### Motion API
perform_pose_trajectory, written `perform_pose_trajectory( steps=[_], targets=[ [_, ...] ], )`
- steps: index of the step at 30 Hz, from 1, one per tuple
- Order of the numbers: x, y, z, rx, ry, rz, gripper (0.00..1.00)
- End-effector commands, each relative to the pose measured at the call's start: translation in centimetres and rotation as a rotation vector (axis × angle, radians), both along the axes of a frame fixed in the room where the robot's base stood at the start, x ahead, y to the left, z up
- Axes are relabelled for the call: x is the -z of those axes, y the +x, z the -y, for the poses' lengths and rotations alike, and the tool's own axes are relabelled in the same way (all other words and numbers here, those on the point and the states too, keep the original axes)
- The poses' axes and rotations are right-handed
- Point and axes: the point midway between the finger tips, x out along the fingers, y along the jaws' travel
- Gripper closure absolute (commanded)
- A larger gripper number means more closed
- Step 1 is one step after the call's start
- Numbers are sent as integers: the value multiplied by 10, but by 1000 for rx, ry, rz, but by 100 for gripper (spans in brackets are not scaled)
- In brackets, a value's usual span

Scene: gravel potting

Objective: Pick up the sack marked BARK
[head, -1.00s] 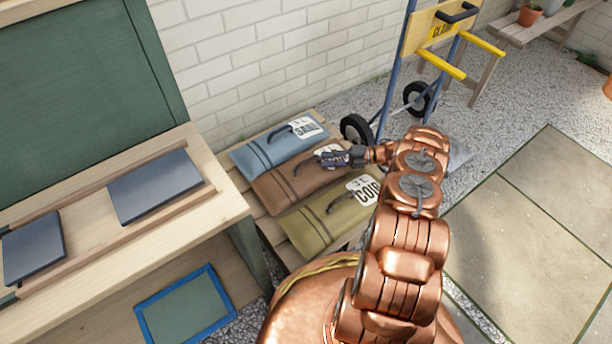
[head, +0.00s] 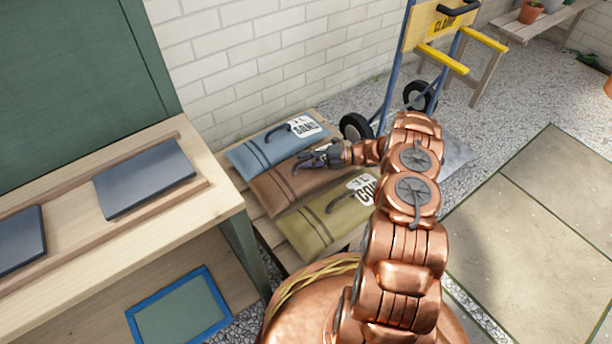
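A brown sack (head: 275,190) lies flat on a low slatted pallet, between a blue sack (head: 258,152) and an olive sack (head: 310,227). The blue sack's label reads SAND. The olive one's label starts with CO and is partly covered by my arm. The brown sack's label is hidden behind my gripper, so I cannot read BARK on it. My gripper (head: 318,158) is over the brown sack, by its dark handle. It is too small to tell whether the fingers are apart or closed on the handle. The sack lies flat.
A wooden bench (head: 120,240) with dark trays is close on the left. A grey item (head: 456,153) lies partly hidden behind my arm. Paving on the right is clear.

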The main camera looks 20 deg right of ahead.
Motion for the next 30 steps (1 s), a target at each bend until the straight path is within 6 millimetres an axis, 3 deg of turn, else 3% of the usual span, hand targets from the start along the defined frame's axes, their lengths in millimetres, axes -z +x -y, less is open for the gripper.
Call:
perform_pose_trajectory(
  steps=[5,15,30],
  targets=[
    [-1,0,0,1,-1,1,69],
    [-1,0,0,0,0,1,100],
    [-2,1,0,1,0,2,100]
  ],
)
